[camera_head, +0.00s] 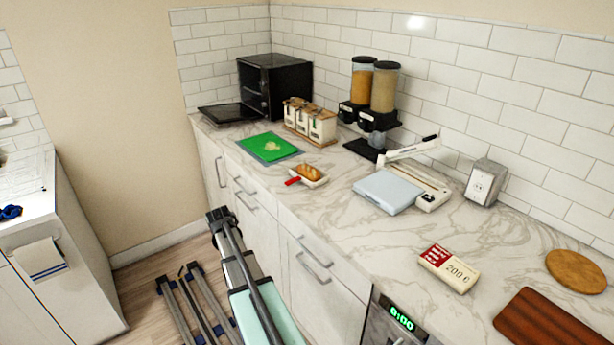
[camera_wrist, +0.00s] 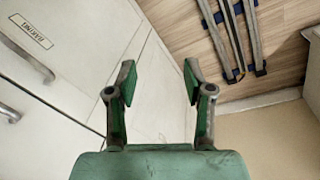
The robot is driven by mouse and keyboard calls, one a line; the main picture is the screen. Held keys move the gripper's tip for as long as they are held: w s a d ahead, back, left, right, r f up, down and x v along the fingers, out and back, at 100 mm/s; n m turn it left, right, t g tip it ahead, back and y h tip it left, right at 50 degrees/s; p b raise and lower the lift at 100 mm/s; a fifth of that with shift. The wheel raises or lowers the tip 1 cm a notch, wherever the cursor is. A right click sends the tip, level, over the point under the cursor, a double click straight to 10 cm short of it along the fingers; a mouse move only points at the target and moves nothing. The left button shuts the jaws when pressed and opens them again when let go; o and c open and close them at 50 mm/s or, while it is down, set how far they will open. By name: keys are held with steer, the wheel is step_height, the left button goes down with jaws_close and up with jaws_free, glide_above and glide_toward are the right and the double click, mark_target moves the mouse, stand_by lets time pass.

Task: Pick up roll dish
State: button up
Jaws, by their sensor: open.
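The roll dish (camera_head: 318,183) is a small pale dish holding a brown roll (camera_head: 308,172), on the marble counter near its front edge. A red-handled item (camera_head: 293,181) sits against its left side; I cannot tell whether it is part of the dish. My gripper (camera_wrist: 158,80) is open in the wrist view, with nothing between its green-padded fingers. It points down past the cabinet fronts towards the floor. In the head view my arm is in front of the cabinets, below and left of the dish, apart from it. The dish is not in the wrist view.
A green board (camera_head: 262,153) lies left of the dish. Wooden-framed jars (camera_head: 310,124) and dispensers (camera_head: 384,88) stand behind. A grey-lidded device (camera_head: 388,191) sits to the right. Cabinet handles (camera_head: 315,252) stick out below the counter. The marble just right of the dish is bare.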

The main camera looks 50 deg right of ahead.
steer(key=w+d+r+m+h+p, duration=0.1)
steer(key=w+d+r+m, duration=0.1)
steer(key=d+r, duration=0.65)
steer(key=w+d+r+m+h, duration=0.1)
steer(key=d+r+m, duration=0.35)
steer(key=r, duration=0.75)
steer(key=m+p, duration=0.1)
steer(key=m, duration=0.4)
glide_toward(290, 181)
steer(key=p+x, duration=0.3)
steer(key=x, duration=0.1)
steer(key=shift+a+n+p, duration=0.15)
steer(key=shift+n+p, duration=0.1)
steer(key=shift+p, duration=0.05)
steer(key=shift+p+x, duration=1.3)
steer(key=shift+x, duration=1.35)
steer(key=shift+h, duration=0.3)
jaws_close()
